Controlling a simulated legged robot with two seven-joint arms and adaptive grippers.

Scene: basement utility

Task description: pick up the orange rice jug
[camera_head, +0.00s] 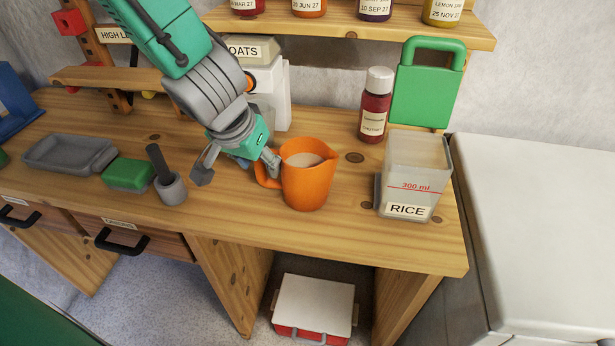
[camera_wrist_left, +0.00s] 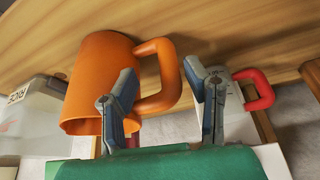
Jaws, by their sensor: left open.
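The orange jug (camera_head: 307,188) stands upright on the wooden workbench with pale contents inside. Its handle (camera_head: 262,174) points left towards my left gripper (camera_head: 238,170). The gripper is open at the handle side, and one finger overlaps the handle in the head view. In the left wrist view the jug (camera_wrist_left: 96,75) fills the left half. Its handle (camera_wrist_left: 172,78) appears between the two spread fingers of my left gripper (camera_wrist_left: 167,95). I cannot tell whether a finger touches it. My right gripper is not in view.
A clear container labelled RICE (camera_head: 411,180) stands right of the jug, with a red-brown bottle (camera_head: 375,108) behind. A mortar with pestle (camera_head: 170,188), a green sponge-like block (camera_head: 128,174) and a grey tray (camera_head: 68,153) lie left. The bench's front edge (camera_head: 330,240) is clear.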

